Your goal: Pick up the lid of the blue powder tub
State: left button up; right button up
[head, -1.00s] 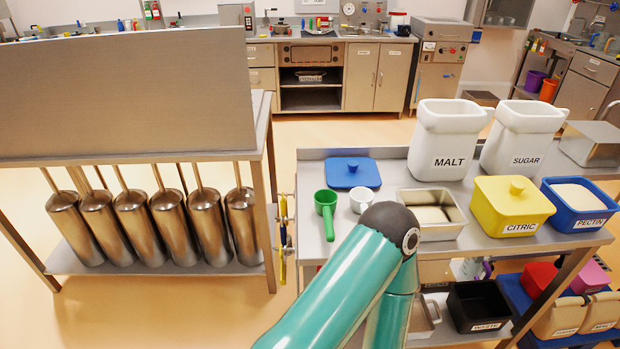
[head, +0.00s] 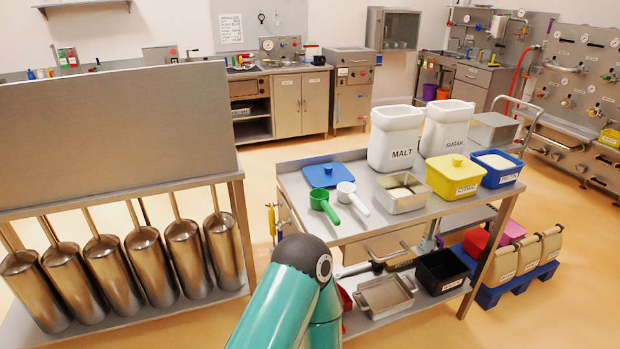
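The blue lid (head: 328,175), flat with a small knob on top, lies at the back left corner of the steel table (head: 345,231). The open blue tub (head: 497,170) labelled PECTIN, with pale powder in it, stands at the table's right end. A teal arm link of mine with a dark rounded joint shows at the bottom centre, in front of the table. Neither gripper is in the picture, and nothing of mine touches the lid.
A green scoop (head: 323,204) and a white scoop (head: 350,196) lie just in front of the lid. A steel pan (head: 401,195), the yellow CITRIC tub (head: 453,178) and the white MALT (head: 394,140) and SUGAR (head: 446,129) containers fill the table's middle and back. A steel rack (head: 112,198) stands left.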

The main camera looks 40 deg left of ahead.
aim_at(327, 174)
jog(key=z, duration=1.05)
jog(key=i, duration=0.15)
jog(key=u, duration=3.2)
jog(key=i, duration=0.4)
jog(key=z, duration=0.3)
jog(key=k, duration=0.75)
jog(key=u, duration=0.25)
jog(key=i, duration=0.85)
jog(key=z, duration=0.1)
